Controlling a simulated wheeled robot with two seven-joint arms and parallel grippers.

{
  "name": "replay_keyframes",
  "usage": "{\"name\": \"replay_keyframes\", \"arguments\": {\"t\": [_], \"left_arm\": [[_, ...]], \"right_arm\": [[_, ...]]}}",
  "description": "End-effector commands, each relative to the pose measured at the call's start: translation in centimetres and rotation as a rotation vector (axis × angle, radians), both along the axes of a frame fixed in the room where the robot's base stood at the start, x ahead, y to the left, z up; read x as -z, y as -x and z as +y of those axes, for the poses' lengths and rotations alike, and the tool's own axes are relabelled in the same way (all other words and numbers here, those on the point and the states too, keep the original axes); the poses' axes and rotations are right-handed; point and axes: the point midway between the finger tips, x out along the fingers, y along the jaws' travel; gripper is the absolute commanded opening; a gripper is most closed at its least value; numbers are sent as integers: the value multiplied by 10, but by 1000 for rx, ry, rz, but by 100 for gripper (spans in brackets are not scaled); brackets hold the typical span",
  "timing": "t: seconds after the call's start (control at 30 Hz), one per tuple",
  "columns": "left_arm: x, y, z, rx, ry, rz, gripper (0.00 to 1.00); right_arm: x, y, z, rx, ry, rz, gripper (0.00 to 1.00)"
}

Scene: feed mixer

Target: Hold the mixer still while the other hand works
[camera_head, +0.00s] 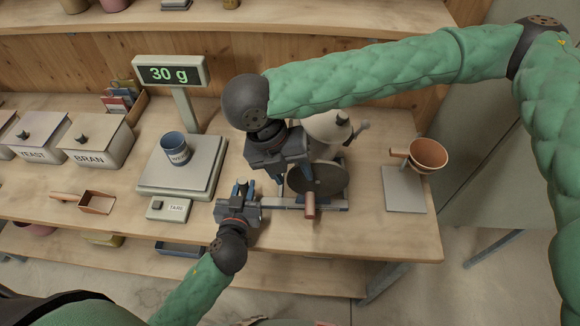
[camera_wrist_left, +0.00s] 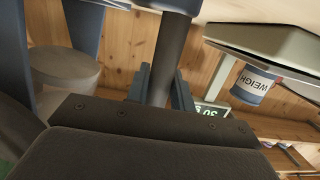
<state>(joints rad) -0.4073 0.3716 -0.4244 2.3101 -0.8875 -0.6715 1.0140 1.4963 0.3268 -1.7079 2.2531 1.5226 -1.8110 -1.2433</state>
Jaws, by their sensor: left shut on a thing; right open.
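The mixer stands at the right of the bench, with a pale drum (camera_head: 331,127), a dark round disc (camera_head: 325,178), a wooden handle (camera_head: 310,205) and a grey base frame (camera_head: 332,206). My left gripper (camera_head: 242,190) is at the left end of the mixer. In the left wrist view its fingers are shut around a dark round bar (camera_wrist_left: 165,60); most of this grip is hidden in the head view. My right gripper (camera_head: 279,176) is open just above and to the right of the left one, beside the drum. It covers part of the mixer.
A scale (camera_head: 180,165) reading 30 g bears a blue WEIGH cup (camera_head: 174,147), also in the left wrist view (camera_wrist_left: 252,84). A copper funnel (camera_head: 428,155) on a stand is at the right. A YEAST bin (camera_head: 37,133), BRAN bin (camera_head: 97,140) and scoop (camera_head: 97,202) are left.

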Motion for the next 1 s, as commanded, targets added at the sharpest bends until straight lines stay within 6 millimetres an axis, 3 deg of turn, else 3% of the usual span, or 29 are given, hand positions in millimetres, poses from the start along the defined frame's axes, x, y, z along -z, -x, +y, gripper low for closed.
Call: {"name": "replay_keyframes", "arguments": {"t": [0.63,1.0], "left_arm": [[1,0,0,0,0,1,0],[1,0,0,0,0,1,0]], "right_arm": [[87,-2,-31,2,1,0,48],[109,-3,-38,0,-1,-2,48]]}}
